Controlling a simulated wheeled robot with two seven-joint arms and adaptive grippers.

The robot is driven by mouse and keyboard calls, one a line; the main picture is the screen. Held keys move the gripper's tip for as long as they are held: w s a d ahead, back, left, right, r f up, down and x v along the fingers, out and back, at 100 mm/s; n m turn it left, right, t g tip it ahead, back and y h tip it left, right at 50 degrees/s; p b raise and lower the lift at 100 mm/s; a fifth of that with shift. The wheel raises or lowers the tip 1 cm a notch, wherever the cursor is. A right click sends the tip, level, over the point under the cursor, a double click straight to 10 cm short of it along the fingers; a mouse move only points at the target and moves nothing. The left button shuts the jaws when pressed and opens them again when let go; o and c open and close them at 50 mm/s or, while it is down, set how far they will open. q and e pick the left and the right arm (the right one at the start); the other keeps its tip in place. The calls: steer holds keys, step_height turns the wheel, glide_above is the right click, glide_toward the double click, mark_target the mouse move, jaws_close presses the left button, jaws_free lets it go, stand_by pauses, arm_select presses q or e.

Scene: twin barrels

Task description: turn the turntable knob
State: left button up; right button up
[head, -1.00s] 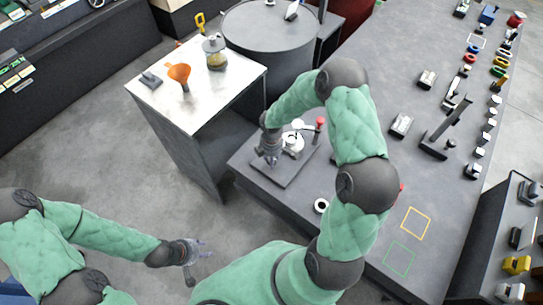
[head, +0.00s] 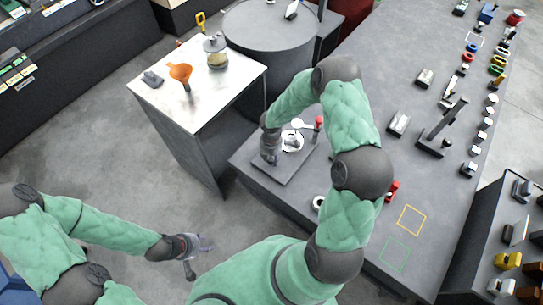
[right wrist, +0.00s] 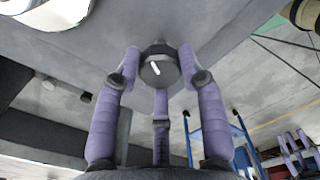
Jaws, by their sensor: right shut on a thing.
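The turntable has a grey square base (head: 302,166) with a white and metal round unit (head: 292,142) on top, at the near left corner of the long grey bench. My right gripper (head: 270,157) is at the left edge of this base. In the right wrist view its purple fingers (right wrist: 158,80) close around a round dark knob (right wrist: 155,72) with a white pointer mark, slanted on its face. The knob is hidden in the head view. My left gripper (head: 197,251) hangs over the floor with its fingers apart, holding nothing.
A red-topped post (head: 318,123) stands beside the turntable. Several small items line the bench's right side.

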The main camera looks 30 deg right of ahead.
mark_target(272, 158)
steer(key=o, duration=1.1)
steer(key=shift+o, duration=0.2)
steer(key=shift+r, duration=0.1)
steer(key=shift+r, duration=0.25)
step_height(272, 158, up, 11)
steer(key=shift+r, duration=0.15)
